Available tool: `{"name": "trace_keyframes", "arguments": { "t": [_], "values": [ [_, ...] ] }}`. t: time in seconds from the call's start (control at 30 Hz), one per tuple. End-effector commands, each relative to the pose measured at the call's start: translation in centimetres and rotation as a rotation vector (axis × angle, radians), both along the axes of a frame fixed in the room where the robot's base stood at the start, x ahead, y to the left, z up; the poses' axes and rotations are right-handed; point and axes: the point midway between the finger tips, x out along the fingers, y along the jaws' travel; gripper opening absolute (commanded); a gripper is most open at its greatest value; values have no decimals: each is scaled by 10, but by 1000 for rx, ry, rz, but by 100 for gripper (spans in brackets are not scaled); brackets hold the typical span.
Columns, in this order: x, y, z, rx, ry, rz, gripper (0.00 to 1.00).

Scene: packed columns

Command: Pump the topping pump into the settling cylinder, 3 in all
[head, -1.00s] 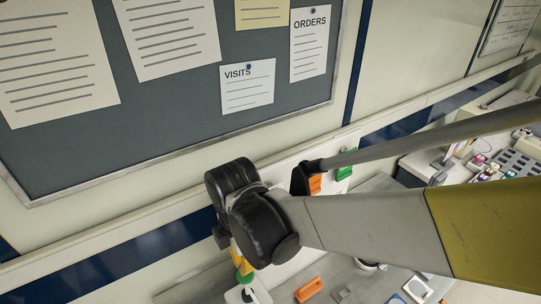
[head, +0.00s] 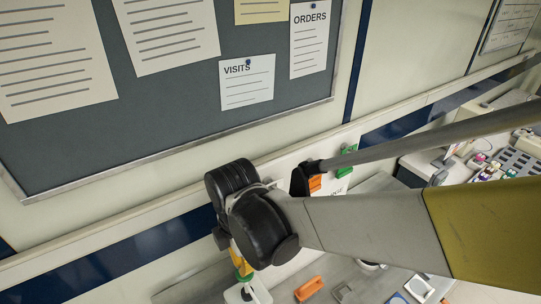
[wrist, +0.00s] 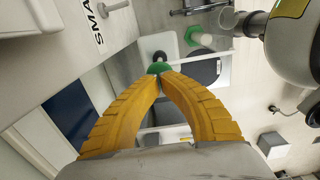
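My gripper (wrist: 159,76) has its two yellow fingers brought together at the tips. The tips are at a round green head (wrist: 157,67), which appears to be the top of the topping pump; I cannot tell whether they touch it.
An orange object (head: 308,289) lies on the grey bench right of the pump. Orange and green pieces (head: 347,148) sit along the wall. A rack with several coloured caps (head: 497,165) is at the far right. A notice board (head: 180,110) covers the wall behind.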

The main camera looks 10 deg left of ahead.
Motion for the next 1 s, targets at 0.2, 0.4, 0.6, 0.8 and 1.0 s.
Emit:
{"name": "trace_keyframes", "arguments": {
  "t": [0.2,0.4,0.6,0.8,1.0],
  "values": [
    [0,0,-9,0,0,0,0],
    [0,0,-16,0,0,0,0],
    [0,0,-23,0,0,0,0],
    [0,0,-30,0,0,0,0],
    [0,0,-37,0,0,0,0]
  ]
}}
